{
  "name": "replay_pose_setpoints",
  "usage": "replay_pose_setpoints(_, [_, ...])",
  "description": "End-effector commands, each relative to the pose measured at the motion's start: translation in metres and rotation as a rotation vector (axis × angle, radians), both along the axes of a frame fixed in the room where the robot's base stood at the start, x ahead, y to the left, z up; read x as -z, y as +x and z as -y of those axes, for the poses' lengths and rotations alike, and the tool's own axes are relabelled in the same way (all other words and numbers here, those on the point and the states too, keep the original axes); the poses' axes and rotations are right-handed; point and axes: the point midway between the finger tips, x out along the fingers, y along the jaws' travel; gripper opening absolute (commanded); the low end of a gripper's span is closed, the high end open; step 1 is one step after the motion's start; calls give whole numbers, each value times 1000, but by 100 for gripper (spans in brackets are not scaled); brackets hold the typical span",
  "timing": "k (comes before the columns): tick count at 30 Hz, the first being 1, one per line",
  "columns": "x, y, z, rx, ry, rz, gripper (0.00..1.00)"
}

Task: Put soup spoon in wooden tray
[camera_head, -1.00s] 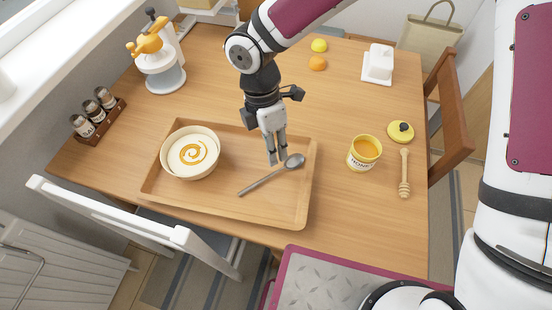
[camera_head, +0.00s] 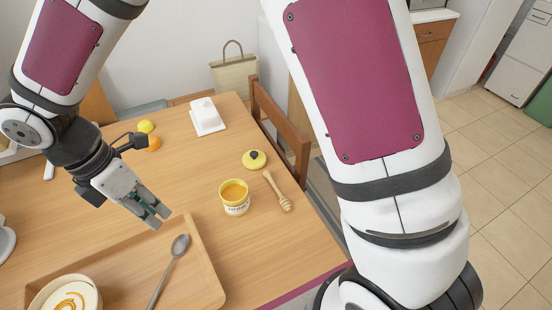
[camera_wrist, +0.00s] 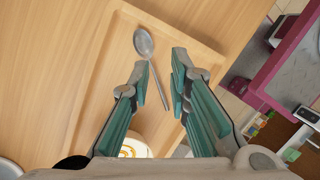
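The grey soup spoon (camera_head: 180,245) lies in the wooden tray (camera_head: 207,278), with its bowl end toward the back right and its handle running to the front. In the wrist view the spoon (camera_wrist: 144,43) shows beyond my fingertips, apart from them, on the tray (camera_wrist: 110,65). My gripper (camera_head: 158,218) is above the tray's back edge, behind and left of the spoon's bowl. In the wrist view my gripper (camera_wrist: 160,62) is open, with nothing between its fingers. The handle's end is cut off in the head view.
A soup bowl (camera_head: 62,292) sits in the tray's left part. A honey pot (camera_head: 235,200), a yellow lid (camera_head: 254,160) and a honey dipper (camera_head: 279,192) are to the right. A butter dish (camera_head: 206,115) and small fruit (camera_head: 152,143) are farther back. A chair (camera_head: 279,125) borders the table.

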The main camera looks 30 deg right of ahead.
Motion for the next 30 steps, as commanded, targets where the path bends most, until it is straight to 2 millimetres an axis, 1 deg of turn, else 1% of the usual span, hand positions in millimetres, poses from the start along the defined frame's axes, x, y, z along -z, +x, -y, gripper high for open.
replay_pose_setpoints(1, [-16,4,21,90,-24,50,18])
replay_pose_setpoints(3, [-34,5,50,230,-52,109,18])
replay_pose_setpoints(5, [-49,4,74,353,-69,157,18])
replay_pose_setpoints(6, [-59,2,89,435,-78,190,18])
replay_pose_setpoints(8, [-74,-2,112,563,-86,236,18])
replay_pose_setpoints(9, [-83,-6,126,649,-86,265,18])
replay_pose_setpoints(11, [-96,-14,147,779,-83,307,18])
replay_pose_setpoints(12, [-104,-20,160,865,-78,335,18])
replay_pose_setpoints(15, [-122,-39,190,1088,-53,392,18])
replay_pose_setpoints(18, [-136,-61,216,1310,-10,439,18])
replay_pose_setpoints(22, [-147,-92,242,1597,71,473,18])
replay_pose_setpoints(24, [-149,-108,252,1741,122,478,18])
replay_pose_setpoints(27, [-150,-127,260,1913,195,470,18])
replay_pose_setpoints(30, [-149,-141,264,2033,252,454,18])
